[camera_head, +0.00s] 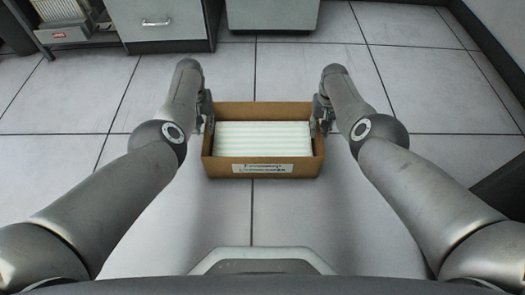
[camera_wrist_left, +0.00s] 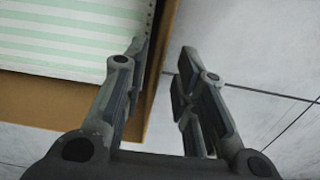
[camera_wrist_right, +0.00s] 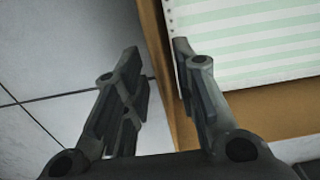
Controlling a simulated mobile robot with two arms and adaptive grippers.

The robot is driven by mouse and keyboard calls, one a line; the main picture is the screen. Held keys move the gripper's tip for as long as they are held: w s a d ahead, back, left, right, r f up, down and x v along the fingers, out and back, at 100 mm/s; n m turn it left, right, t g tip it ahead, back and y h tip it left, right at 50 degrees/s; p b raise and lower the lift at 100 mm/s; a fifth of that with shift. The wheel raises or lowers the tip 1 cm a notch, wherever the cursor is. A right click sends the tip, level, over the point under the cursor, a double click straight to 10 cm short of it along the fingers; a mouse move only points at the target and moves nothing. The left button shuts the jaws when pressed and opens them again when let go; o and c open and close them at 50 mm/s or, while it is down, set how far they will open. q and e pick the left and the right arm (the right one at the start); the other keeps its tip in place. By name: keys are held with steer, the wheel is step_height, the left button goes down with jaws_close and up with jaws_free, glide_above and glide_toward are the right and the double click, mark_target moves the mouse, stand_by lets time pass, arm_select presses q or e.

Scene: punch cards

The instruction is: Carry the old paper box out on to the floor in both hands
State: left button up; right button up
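The old paper box (camera_head: 263,107) is an open brown carton filled with white paper, with a printed label on its near wall. It appears upright, over clear floor tiles; whether its base touches the floor is hard to tell. My left gripper (camera_head: 209,122) is at its left wall, and my right gripper (camera_head: 319,120) is at its right wall. In the left wrist view the fingers (camera_wrist_left: 163,55) stand apart, one over the inside of the box and one outside. The right wrist view shows the same, with fingers (camera_wrist_right: 155,52) apart across the wall. Green-striped paper lies inside.
A grey cabinet (camera_head: 165,18) and a shelf unit (camera_head: 68,33) with a red-tagged tray stand at the back left. Another grey cabinet (camera_head: 272,14) is at the back middle. A dark object (camera_head: 505,190) is at the right edge. Tiled floor (camera_head: 415,85) around the box is clear.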

arm_select(q)
step_height(320, 180, up, 10)
steer(key=shift+r, duration=0.15)
arm_select(e)
step_height(320, 180, up, 12)
stand_by(1.0)
arm_select(q)
steer(key=shift+d, duration=0.1)
